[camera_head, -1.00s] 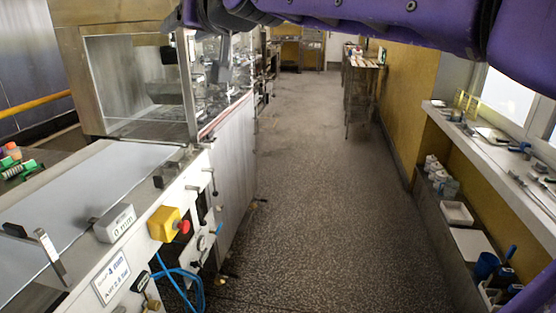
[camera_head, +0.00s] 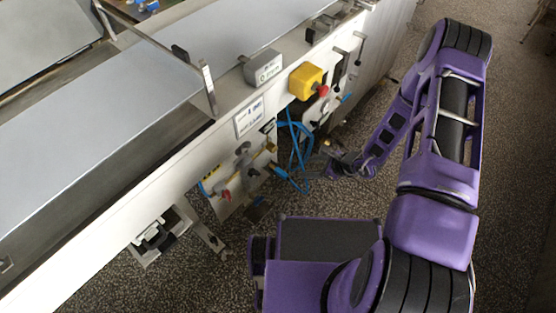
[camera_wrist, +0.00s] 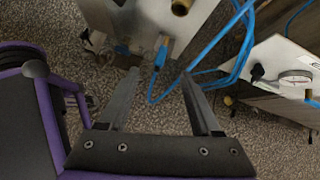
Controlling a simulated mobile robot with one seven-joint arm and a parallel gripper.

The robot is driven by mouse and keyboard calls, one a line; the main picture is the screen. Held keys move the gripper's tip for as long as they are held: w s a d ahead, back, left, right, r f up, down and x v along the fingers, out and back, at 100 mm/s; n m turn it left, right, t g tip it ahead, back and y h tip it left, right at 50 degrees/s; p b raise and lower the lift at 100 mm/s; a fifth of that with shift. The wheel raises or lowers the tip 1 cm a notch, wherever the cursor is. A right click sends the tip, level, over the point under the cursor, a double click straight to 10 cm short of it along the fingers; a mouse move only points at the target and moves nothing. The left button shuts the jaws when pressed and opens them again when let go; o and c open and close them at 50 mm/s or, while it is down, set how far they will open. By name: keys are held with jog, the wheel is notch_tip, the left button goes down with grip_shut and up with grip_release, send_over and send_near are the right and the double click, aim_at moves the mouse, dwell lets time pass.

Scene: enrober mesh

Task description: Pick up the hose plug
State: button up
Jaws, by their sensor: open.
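In the wrist view, a blue hose plug (camera_wrist: 161,55) sits at the end of a blue hose (camera_wrist: 214,47), against a brass fitting at the bottom of the machine's panel. My gripper (camera_wrist: 159,74) is open and empty. Its two fingers point toward the panel, and the plug shows between and just beyond their tips. In the head view, my gripper (camera_head: 328,160) is beside the blue hose loops (camera_head: 297,140) low on the machine's side. The plug is too small to make out there.
The machine's white side panel (camera_head: 185,190) carries a yellow box with a red button (camera_head: 306,81), valves and levers. Speckled floor is open to the right.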

notch_tip(320, 180, down, 3)
jog(key=m, duration=0.3)
jog(key=t, duration=0.1)
send_near(282, 172)
jog(key=x, duration=0.4)
jog(key=shift+h, duration=0.3)
jog(key=b+x, duration=0.1)
jog(key=x, duration=0.4)
jog(key=shift+a+r, duration=0.1)
jog(key=shift+s, duration=0.1)
grip_shut()
